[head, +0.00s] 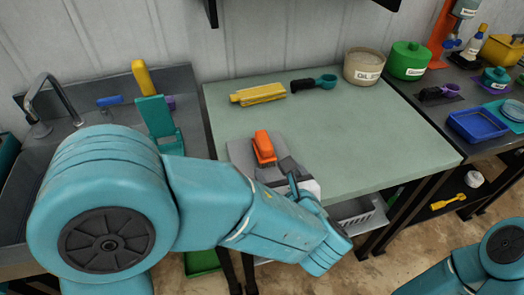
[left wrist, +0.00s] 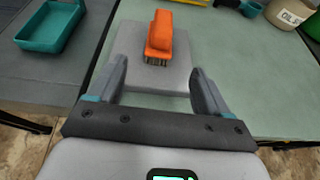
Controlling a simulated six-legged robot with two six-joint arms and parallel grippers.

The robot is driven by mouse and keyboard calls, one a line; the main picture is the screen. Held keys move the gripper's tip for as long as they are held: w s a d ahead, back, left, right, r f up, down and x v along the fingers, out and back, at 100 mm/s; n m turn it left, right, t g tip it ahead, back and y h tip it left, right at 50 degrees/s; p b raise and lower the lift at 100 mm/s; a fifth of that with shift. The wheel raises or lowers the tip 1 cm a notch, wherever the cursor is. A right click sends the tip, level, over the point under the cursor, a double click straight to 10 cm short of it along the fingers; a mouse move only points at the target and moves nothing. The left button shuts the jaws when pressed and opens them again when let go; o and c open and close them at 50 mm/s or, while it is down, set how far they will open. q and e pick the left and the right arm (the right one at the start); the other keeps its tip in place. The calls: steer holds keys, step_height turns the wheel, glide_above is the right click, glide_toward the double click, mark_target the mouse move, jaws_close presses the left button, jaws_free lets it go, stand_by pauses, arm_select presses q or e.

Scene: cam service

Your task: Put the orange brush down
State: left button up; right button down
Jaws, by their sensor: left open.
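The orange brush (head: 264,147) rests on a grey mat (head: 240,153) near the front left of the green table. In the left wrist view the brush (left wrist: 160,38) stands on the grey mat (left wrist: 187,55), its dark bristles facing down. My left gripper (left wrist: 158,85) is open, with its two fingers apart and nothing between them. The brush lies just beyond the fingertips, apart from them. In the head view my left gripper (head: 288,178) is partly hidden by its own arm. My right gripper is not in view; only part of my right arm shows at bottom right.
The green table (head: 350,150) has clear room at its middle and right. A yellow brush (head: 258,94), a teal scoop (head: 327,82), an OILS tub (head: 363,66) and a green canister (head: 408,60) stand at its back. A sink lies left, a dark bench right.

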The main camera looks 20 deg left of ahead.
mark_target(267, 155)
arm_select(q)
steer(key=x, duration=0.8)
steer(key=shift+a, duration=0.1)
steer(key=shift+w+a+f+p, duration=0.1)
steer(key=shift+w+a+p, duration=0.1)
steer(key=shift+p, duration=0.1)
steer(key=p+x, duration=0.1)
steer(key=x, duration=0.4)
steer(key=shift+w+d, duration=0.1)
steer(key=shift+d, duration=0.05)
steer(key=c, duration=1.2)
step_height(267, 155, up, 20)
steer(key=p, duration=0.1)
